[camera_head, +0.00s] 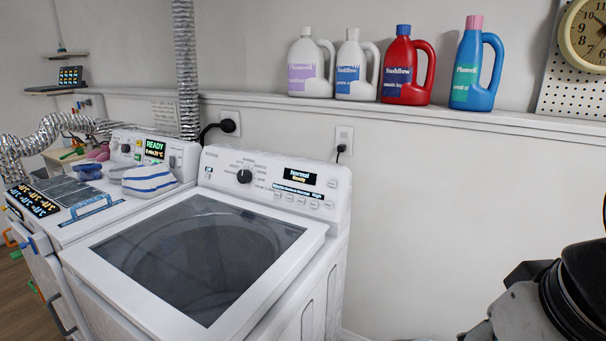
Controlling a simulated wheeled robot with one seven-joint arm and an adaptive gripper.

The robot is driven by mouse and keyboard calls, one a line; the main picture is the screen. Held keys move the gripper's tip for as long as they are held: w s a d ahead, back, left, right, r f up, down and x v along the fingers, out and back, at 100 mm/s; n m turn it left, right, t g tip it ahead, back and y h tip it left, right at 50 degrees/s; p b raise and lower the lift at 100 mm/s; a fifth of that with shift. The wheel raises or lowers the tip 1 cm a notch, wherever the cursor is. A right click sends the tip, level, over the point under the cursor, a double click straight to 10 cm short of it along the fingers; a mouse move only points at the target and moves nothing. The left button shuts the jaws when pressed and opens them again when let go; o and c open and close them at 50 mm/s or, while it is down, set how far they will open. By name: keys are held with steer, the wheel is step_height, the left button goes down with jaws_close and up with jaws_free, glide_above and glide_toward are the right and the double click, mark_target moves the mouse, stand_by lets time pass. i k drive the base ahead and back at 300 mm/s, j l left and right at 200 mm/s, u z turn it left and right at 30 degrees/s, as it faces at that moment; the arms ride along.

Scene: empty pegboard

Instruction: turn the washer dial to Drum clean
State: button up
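The white top-loading washer (312,243) stands in the middle, its dark glass lid closed. Its black round dial (244,176) sits on the left half of the raised back panel, with small printed labels around it that are too small to read. The panel's display (300,177) reads "Normal" and "Ready". Part of my arm shows dark and grey at the lower right edge, well to the right of the washer and apart from the dial. I cannot make out the fingertips of my gripper.
A second white machine (100,212) with a "READY" display stands at the left, with folded cloths (148,179) on top. Several detergent bottles (408,67) stand on the ledge (440,116) above. Clear wall lies between the washer and my arm.

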mark_target(244, 176)
steer(key=j+z, duration=0.45)
steer(key=j, duration=0.15)
steer(key=j+z, duration=0.45)
steer(key=j, duration=0.15)
steer(key=k+j, duration=0.1)
steer(key=j, duration=0.6)
steer(key=k+j, duration=0.1)
steer(key=j, duration=0.6)
steer(key=k+j, duration=0.1)
steer(key=j, duration=0.6)
